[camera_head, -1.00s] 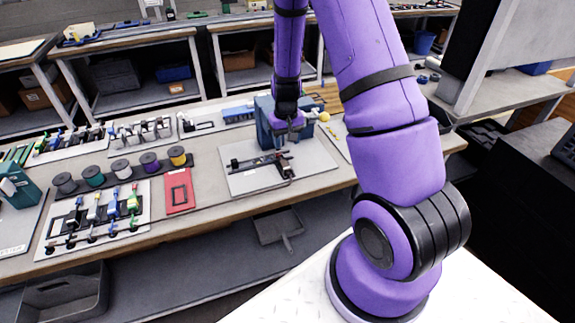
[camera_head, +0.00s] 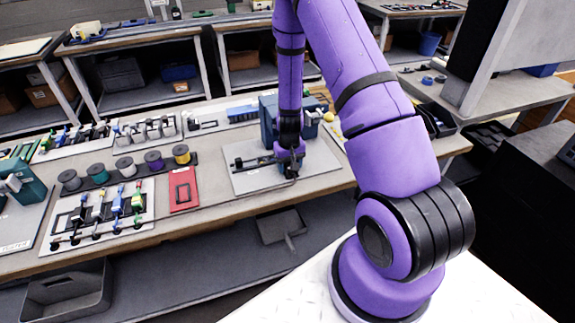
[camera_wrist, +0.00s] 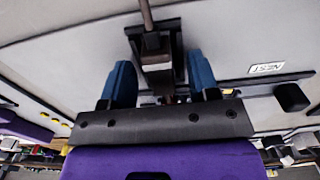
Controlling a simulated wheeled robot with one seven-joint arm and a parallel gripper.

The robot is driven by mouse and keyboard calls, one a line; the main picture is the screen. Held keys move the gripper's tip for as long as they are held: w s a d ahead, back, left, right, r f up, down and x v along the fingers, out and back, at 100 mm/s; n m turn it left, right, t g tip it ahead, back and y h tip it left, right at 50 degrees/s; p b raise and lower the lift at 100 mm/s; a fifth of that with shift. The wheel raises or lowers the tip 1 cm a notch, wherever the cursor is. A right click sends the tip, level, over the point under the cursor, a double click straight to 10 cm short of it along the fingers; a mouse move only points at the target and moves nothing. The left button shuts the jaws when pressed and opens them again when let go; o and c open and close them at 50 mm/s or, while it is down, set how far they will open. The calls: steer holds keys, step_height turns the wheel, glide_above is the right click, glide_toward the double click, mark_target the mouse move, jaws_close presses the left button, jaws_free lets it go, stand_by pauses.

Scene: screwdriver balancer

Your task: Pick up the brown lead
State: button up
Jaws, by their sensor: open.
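The brown lead (camera_wrist: 157,66) shows in the wrist view as a dark brown plug body with a thin brown cable running up out of frame. My gripper (camera_wrist: 161,76) is open, with one blue finger on each side of the plug body. A gap shows beside each finger. In the head view my gripper (camera_head: 291,158) is low over the right part of the grey plate (camera_head: 315,170), and it hides most of the plug. Whether the fingertips reach below the plug is not clear.
A dark bar fixture (camera_head: 252,162) lies on the plate left of my gripper. A blue block (camera_head: 268,118) stands close behind. To the left are a red tray (camera_head: 183,190), several spools (camera_head: 124,164) and a board of coloured plugs (camera_head: 100,212). A label (camera_wrist: 266,69) reads NEST.

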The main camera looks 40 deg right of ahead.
steer(key=shift+f, duration=0.15)
steer(key=c, duration=0.9)
steer(key=shift+c, duration=0.6)
